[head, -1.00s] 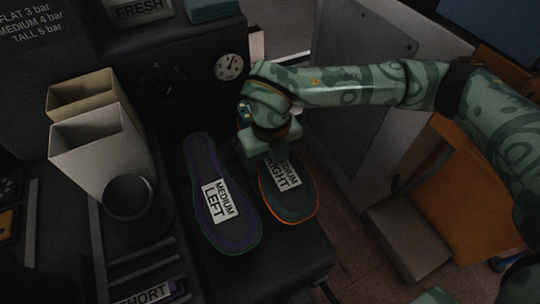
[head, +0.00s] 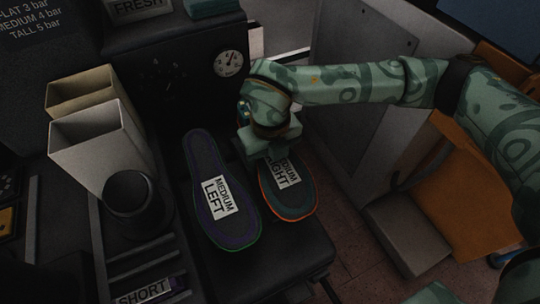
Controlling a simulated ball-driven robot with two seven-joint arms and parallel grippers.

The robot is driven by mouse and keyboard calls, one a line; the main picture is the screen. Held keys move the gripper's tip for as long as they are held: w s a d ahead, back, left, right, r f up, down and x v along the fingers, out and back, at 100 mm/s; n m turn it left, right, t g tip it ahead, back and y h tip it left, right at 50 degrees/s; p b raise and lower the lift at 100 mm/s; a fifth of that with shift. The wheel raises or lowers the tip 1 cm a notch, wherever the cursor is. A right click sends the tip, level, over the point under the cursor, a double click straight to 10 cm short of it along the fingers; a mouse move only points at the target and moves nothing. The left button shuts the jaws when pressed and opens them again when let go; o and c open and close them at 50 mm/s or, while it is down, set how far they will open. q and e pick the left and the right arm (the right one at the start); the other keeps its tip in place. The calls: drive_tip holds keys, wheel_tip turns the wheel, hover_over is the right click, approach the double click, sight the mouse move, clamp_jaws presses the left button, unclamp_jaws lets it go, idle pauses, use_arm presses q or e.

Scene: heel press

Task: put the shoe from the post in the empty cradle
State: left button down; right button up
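A dark sole-shaped piece with an orange rim, labelled MEDIUM RIGHT (head: 297,200), lies on the black bench. Beside it on the left lies a matching piece with a green and purple rim, labelled MEDIUM LEFT (head: 232,234). My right gripper (head: 264,150) points down at the far end of the MEDIUM RIGHT piece and covers part of it. Its fingertips are hidden, so I cannot tell whether it is open or touching. No shoe standing on a post can be made out. My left gripper is not in view.
A black round cup-like part (head: 136,205) and two open boxes, one tan (head: 82,92) and one white (head: 103,150), stand at left. A pressure gauge (head: 229,64) is on the dark housing behind. A slotted rack with a SHORT label (head: 145,291) lies front left. A grey box (head: 402,235) stands right.

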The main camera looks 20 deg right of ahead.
drive_tip(key=shift+f, duration=0.3)
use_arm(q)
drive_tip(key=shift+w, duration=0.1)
use_arm(e)
drive_tip(key=o, duration=1.6)
drive_tip(key=shift+f, duration=0.1)
wheel_tip(320, 180, up, 9)
drive_tip(key=p, duration=0.4)
drive_tip(key=shift+f+p, duration=0.15)
drive_tip(key=shift+p, duration=0.15)
use_arm(q)
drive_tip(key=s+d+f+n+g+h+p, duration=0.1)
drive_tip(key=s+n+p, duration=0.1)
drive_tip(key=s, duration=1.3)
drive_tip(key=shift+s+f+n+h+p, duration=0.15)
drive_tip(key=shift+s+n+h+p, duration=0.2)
drive_tip(key=shift+p, duration=0.4)
use_arm(e)
wheel_tip(320, 180, up, 8)
drive_tip(key=shift+f, duration=0.15)
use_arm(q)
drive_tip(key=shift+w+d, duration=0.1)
